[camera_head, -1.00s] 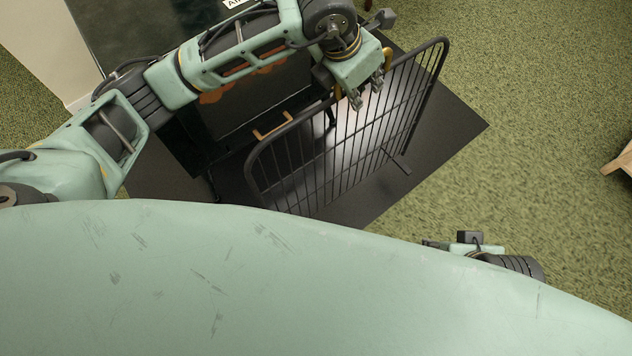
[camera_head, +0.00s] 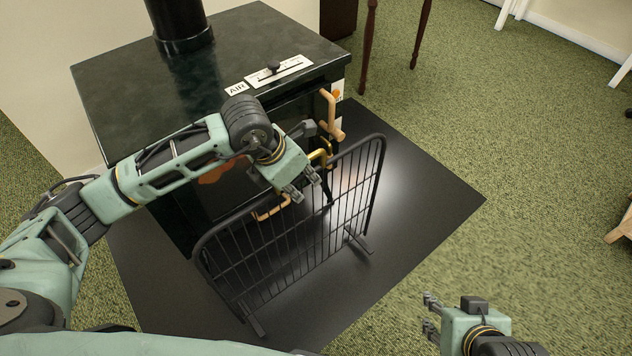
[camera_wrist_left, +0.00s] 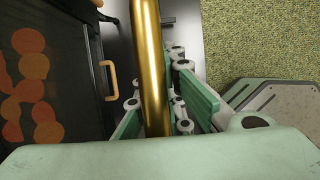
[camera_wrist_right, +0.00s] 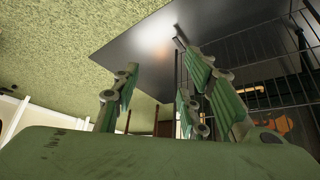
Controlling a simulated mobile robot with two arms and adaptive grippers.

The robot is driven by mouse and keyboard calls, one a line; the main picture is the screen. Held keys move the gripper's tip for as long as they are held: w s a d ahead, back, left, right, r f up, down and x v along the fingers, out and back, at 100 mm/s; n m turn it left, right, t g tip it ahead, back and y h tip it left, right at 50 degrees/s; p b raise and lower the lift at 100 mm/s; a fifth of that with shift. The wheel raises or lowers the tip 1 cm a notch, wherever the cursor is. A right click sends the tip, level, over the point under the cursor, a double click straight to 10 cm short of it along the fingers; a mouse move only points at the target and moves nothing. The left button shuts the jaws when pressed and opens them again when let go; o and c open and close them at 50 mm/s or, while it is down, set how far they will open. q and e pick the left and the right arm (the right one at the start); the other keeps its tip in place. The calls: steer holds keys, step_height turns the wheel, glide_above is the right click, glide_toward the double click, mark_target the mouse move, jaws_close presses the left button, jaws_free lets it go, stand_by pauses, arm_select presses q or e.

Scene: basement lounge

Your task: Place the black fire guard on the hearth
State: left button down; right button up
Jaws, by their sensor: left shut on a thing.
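The black fire guard (camera_head: 318,236) is an upright barred panel with a brass handle on its top. It is over the black hearth (camera_head: 440,195), in front of the stove; I cannot tell whether its feet touch the hearth. My left gripper (camera_head: 302,190) is at the guard's top middle, shut on the brass handle (camera_wrist_left: 150,70), which runs between its fingers in the left wrist view. My right gripper (camera_head: 432,316) is open and empty, low beside the hearth's front right edge. Its wrist view shows the guard's bars (camera_wrist_right: 262,70) beyond the fingers.
The dark green stove (camera_head: 185,85) stands behind the guard, with wooden handles (camera_head: 332,115) on its front. Dark table legs (camera_head: 368,45) stand at the back. A wooden furniture leg (camera_head: 620,228) is at the right edge. The green carpet right of the hearth is clear.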

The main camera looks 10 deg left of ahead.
mark_target(302, 193)
arm_select(q)
step_height(302, 193, down, 4)
steer(key=shift+w+r+b, duration=0.1)
steer(key=shift+r+b, duration=0.1)
steer(key=shift+b, duration=0.3)
steer(key=shift+f, duration=0.1)
arm_select(e)
steer(key=w+r+t, duration=0.1)
steer(key=w+a, duration=0.1)
steer(key=w, duration=0.1)
steer(key=w+r+t, duration=0.1)
steer(key=shift+w+a+r+t+y, duration=0.3)
steer(key=shift+w+a+r+y, duration=0.05)
steer(key=shift+w+y, duration=0.05)
steer(key=shift+w, duration=0.1)
arm_select(q)
steer(key=c, duration=2.3)
jaws_free()
steer(key=shift+f, duration=0.2)
steer(key=o, duration=0.5)
steer(key=shift+c, duration=0.2)
arm_select(e)
steer(key=shift+w+r, duration=0.1)
steer(key=shift+r, duration=0.05)
arm_select(q)
steer(key=shift+r, duration=0.15)
